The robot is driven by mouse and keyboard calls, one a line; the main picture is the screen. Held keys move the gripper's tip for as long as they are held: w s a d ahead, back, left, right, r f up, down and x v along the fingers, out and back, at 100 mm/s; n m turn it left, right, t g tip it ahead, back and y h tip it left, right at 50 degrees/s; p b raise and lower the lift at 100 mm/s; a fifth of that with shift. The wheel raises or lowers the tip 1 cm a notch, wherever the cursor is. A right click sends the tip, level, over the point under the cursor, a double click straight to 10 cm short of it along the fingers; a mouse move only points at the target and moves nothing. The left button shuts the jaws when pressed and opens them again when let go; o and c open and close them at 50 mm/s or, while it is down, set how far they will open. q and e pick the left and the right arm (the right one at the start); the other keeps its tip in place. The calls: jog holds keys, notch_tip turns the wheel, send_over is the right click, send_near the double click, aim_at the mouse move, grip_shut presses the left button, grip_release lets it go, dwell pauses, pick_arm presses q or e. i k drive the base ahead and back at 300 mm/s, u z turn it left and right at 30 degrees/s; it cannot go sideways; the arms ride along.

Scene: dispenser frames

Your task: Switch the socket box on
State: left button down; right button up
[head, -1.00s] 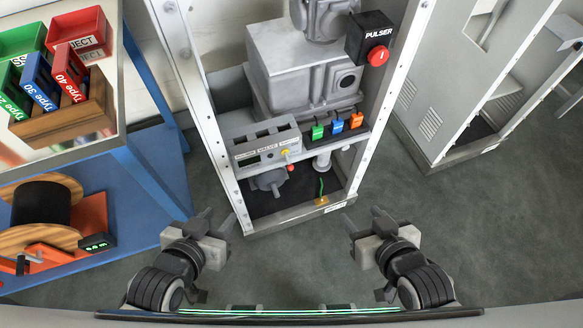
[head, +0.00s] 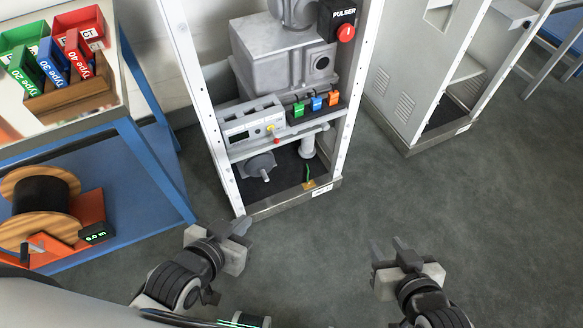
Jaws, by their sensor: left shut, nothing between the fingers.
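The grey box that looks like the socket box (head: 252,122) sits on a shelf in the open white rack. It has slots along its top, a dark display, a yellow knob (head: 270,129) and a small red-tipped part (head: 276,141) at its right end. I cannot tell its switch state. My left gripper (head: 243,226) is shut and empty, over the floor in front of the rack. My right gripper (head: 386,242) looks open and empty, over the floor to the right of the rack's front. Both are well apart from the box.
Green, blue and orange connectors (head: 316,103) stand right of the box. A black PULSER box (head: 337,18) with a red button hangs above. A blue bench (head: 150,165) with a cable spool (head: 40,205) stands left, a grey cabinet (head: 410,70) right. The floor between is clear.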

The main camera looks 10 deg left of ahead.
aim_at(276, 141)
jog(key=z, duration=0.15)
jog(key=k, duration=0.95)
jog(key=u, duration=0.15)
jog(key=i, duration=1.5)
